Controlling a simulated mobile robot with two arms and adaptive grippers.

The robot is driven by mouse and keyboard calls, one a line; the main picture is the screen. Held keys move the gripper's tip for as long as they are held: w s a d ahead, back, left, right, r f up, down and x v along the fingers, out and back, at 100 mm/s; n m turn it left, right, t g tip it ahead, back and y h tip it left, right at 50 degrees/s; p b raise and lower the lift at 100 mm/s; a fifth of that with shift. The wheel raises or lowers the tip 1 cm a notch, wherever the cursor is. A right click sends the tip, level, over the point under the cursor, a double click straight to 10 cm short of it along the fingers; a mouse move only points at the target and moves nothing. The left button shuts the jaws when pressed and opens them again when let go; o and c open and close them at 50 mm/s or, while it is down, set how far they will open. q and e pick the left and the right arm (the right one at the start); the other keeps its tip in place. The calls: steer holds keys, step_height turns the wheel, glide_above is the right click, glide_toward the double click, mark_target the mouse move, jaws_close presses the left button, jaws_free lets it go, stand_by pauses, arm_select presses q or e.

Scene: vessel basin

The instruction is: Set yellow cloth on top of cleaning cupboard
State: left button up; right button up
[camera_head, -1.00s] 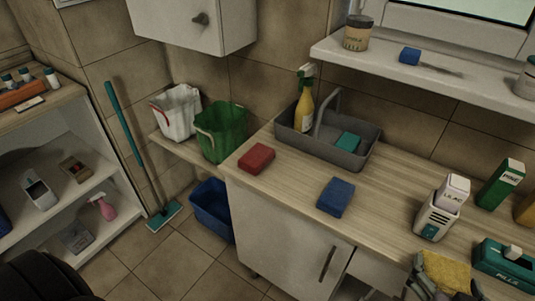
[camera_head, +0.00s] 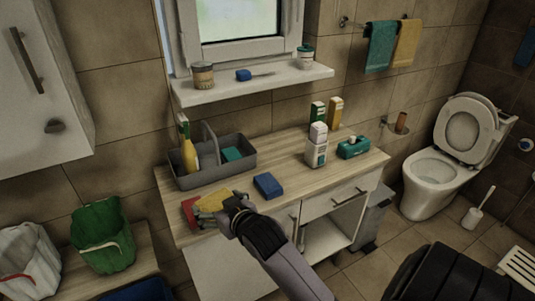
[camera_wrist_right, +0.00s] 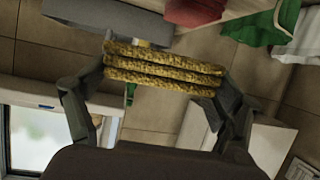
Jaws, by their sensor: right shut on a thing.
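The yellow cloth (camera_head: 213,198) is a folded, layered pad. My right gripper (camera_head: 216,206) is shut on it, near the left end of a wooden-topped cupboard (camera_head: 290,158). The cloth appears close to the red sponge (camera_head: 190,212) there; I cannot tell how high above the top it is. In the right wrist view the cloth (camera_wrist_right: 165,70) spans between the two fingers of the right gripper (camera_wrist_right: 160,82). A white wall cupboard (camera_head: 70,100) hangs at upper left. No label shows which one is the cleaning cupboard. My left gripper is not in view.
On the wooden top stand a grey caddy (camera_head: 215,177), a blue sponge (camera_head: 268,185), a white bottle (camera_head: 316,150) and a teal box (camera_head: 353,147). A window shelf (camera_head: 265,88) is above.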

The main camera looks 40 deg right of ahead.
arm_select(q)
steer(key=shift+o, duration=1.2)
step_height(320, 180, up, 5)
steer(key=p, duration=0.2)
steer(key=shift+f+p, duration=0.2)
steer(key=shift+p, duration=0.15)
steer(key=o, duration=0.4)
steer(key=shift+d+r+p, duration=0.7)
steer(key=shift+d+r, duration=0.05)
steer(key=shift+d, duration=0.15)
arm_select(e)
steer(key=w+d+r+m+h, duration=0.2)
steer(key=w+d+r, duration=0.5)
steer(key=d+r, duration=0.3)
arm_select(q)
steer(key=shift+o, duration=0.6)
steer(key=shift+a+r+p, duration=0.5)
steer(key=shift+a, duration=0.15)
arm_select(e)
steer(key=f, duration=1.4)
steer(key=shift+s+a+f, duration=0.15)
steer(key=shift+a+f, duration=0.05)
steer(key=shift+f, duration=0.2)
step_height(320, 180, down, 4)
steer(key=shift+f, duration=0.25)
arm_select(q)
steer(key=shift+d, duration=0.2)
arm_select(e)
steer(key=shift+f, duration=0.15)
